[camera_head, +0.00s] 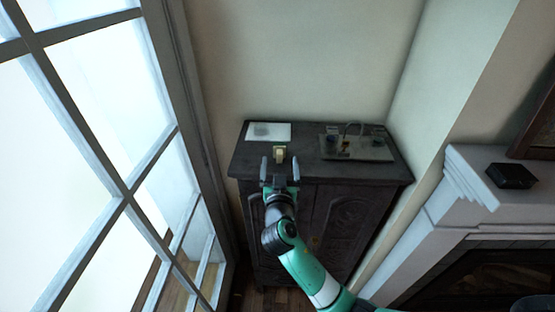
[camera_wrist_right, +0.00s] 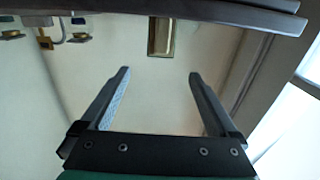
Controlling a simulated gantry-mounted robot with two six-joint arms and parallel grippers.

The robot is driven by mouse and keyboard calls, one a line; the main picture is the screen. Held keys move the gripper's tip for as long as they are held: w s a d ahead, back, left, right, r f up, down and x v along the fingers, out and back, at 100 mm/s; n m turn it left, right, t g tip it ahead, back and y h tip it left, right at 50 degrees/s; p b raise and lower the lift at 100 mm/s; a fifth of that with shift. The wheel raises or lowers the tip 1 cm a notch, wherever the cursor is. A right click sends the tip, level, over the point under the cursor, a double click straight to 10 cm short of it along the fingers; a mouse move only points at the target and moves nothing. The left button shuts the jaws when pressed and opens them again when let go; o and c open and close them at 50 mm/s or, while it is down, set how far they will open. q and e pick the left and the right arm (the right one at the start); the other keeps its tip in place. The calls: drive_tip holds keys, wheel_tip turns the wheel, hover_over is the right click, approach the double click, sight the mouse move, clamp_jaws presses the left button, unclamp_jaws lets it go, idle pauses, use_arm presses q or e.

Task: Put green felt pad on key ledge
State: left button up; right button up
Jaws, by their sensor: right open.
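My right gripper (camera_head: 280,164) is open and empty at the front edge of the dark cabinet top. A small pale yellow block (camera_head: 279,153) stands on the cabinet just beyond and between its fingertips. In the right wrist view, which looks upside down, this block (camera_wrist_right: 160,37) has a gold-olive rim and is ahead of the open fingers (camera_wrist_right: 158,75), apart from them. I cannot tell whether it is the green felt pad, and no clearly green pad shows. I cannot make out which part is the key ledge. My left gripper is not in view.
A white sheet (camera_head: 282,131) lies at the cabinet's back left. A tray (camera_head: 378,155) with small items and a curved handle-like piece is at the right of the cabinet (camera_head: 315,165). A window is left; a white mantel with a black box (camera_head: 512,176) is right.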

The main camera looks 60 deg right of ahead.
sight(279, 145)
drive_tip(key=b+x, duration=0.1)
drive_tip(key=x, duration=0.3)
drive_tip(key=shift+p+x, duration=0.3)
drive_tip(key=shift+x, duration=2.55)
drive_tip(key=shift+a, duration=0.1)
clamp_jaws()
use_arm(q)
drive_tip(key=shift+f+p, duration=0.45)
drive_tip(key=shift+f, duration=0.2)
use_arm(e)
wheel_tip(279, 145, up, 10)
